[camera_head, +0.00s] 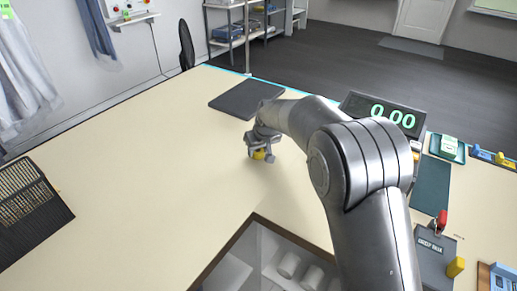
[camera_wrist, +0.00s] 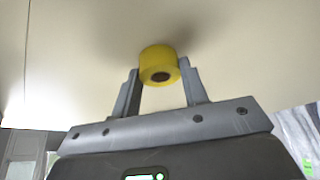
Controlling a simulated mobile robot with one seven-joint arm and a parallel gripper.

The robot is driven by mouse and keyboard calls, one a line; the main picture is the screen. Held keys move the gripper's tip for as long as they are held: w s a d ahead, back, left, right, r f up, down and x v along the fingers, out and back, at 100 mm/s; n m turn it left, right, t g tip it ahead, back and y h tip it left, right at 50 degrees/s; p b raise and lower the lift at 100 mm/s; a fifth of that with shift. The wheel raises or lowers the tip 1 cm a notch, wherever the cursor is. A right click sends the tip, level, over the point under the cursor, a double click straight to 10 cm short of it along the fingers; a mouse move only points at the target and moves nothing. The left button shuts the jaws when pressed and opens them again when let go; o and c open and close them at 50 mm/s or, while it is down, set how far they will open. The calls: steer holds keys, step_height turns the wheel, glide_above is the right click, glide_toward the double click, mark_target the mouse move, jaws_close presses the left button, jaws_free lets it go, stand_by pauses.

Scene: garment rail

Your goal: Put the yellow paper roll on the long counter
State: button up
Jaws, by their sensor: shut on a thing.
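The yellow paper roll (camera_wrist: 158,62) is between the two fingers of my gripper (camera_wrist: 160,84) in the wrist view, with its dark core facing the camera. My gripper is shut on it. In the head view my gripper (camera_head: 260,154) is over the long cream counter (camera_head: 150,150), and a small part of the yellow roll (camera_head: 259,155) shows below the fingers. The roll is at or just above the counter top; I cannot tell whether it touches.
A dark flat pad (camera_head: 246,98) lies just behind my gripper. A black slatted box (camera_head: 30,208) is at the left. A display reading 0.00 (camera_head: 385,112) stands at the right. An opening with white rolls (camera_head: 280,262) is at the front. The counter's middle left is clear.

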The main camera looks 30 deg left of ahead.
steer(key=o, duration=1)
steer(key=shift+f, duration=0.1)
steer(key=shift+c, duration=0.2)
steer(key=v, duration=1.2)
